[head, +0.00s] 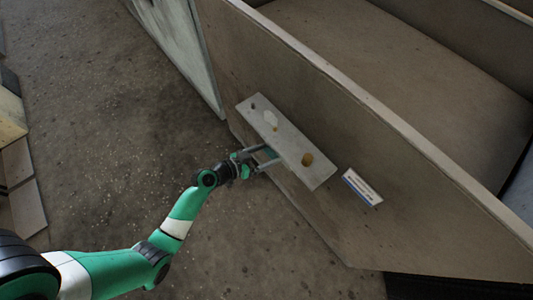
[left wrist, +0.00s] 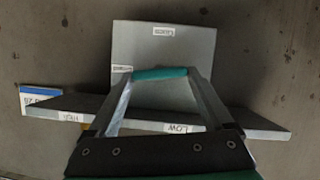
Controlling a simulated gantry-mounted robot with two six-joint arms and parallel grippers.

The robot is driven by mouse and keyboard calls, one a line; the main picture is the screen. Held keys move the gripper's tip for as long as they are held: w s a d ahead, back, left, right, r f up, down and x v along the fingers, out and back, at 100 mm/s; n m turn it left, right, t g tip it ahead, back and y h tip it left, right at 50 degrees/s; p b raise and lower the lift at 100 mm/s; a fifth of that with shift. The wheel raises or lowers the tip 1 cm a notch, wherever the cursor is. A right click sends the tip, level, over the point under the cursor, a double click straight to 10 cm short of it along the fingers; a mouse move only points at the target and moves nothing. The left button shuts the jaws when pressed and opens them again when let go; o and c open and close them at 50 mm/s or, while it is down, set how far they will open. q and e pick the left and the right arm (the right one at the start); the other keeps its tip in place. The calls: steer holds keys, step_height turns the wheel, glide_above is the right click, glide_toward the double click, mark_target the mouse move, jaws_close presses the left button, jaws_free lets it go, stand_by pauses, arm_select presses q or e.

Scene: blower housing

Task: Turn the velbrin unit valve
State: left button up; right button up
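My right gripper is out of view.
A blue-and-white label (head: 362,187) is on the housing wall (head: 400,190) right of the plate. The housing opens into a wide brown cavity (head: 400,70) behind the wall. The concrete floor (head: 110,120) left of the wall is mostly bare. Boards lie at the far left.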

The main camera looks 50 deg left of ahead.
arm_select(q)
steer(key=c, duration=0.7)
steer(key=shift+d+m+y, duration=0.1)
steer(key=shift+m+y, duration=0.5)
steer(key=shift+m, duration=0.2)
steer(key=shift+c, duration=0.2)
steer(key=o, duration=1.1)
steer(key=shift+o, duration=0.2)
